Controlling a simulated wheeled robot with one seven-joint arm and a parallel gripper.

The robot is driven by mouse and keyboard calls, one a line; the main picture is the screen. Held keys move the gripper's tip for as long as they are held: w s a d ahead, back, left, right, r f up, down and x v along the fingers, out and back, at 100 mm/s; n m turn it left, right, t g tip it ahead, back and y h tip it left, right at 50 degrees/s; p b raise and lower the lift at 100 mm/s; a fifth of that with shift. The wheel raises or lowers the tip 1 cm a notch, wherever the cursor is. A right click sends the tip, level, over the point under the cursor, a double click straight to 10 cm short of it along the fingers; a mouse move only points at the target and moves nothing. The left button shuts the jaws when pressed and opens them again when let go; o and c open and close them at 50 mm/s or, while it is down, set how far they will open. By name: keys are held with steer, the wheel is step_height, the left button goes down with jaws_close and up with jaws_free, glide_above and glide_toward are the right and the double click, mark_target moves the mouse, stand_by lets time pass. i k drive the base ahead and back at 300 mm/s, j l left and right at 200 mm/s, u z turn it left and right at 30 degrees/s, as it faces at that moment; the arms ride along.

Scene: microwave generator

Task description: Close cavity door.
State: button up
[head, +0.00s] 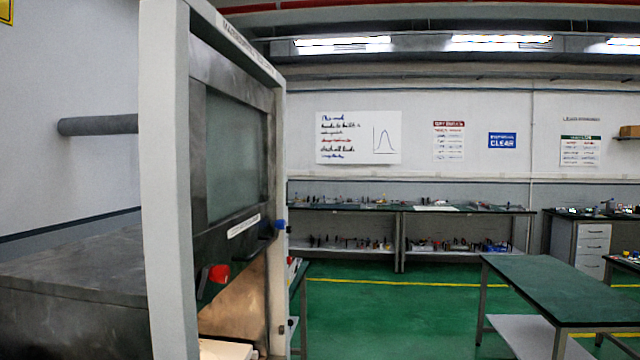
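The microwave generator cabinet (165,180) stands close on the left, with a white frame and a dark metal front. A grey door-like panel with a glass window (237,155) fills the upper part of the frame. A white label strip, a red knob (218,273) and a blue knob (281,225) are along its lower edge. Below it is an opening with a copper-coloured interior (238,305), so the cavity appears open. I cannot tell for certain whether the windowed panel is the cavity door. My gripper is not in view.
A dark metal housing (75,285) and a grey pipe (98,125) are left of the frame. A green-topped table (560,290) stands at the right, and workbenches (345,208) line the back wall. Green floor (400,310) is clear between cabinet and table.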

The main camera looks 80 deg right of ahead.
mark_target(235, 240)
steer(key=k+z, duration=0.1)
steer(key=z, duration=0.7)
steer(key=k+l+z, duration=0.15)
steer(key=z, duration=0.25)
steer(key=l+z, duration=0.1)
steer(key=z, duration=0.3)
steer(key=k+l+z, duration=0.1)
steer(key=z, duration=0.3)
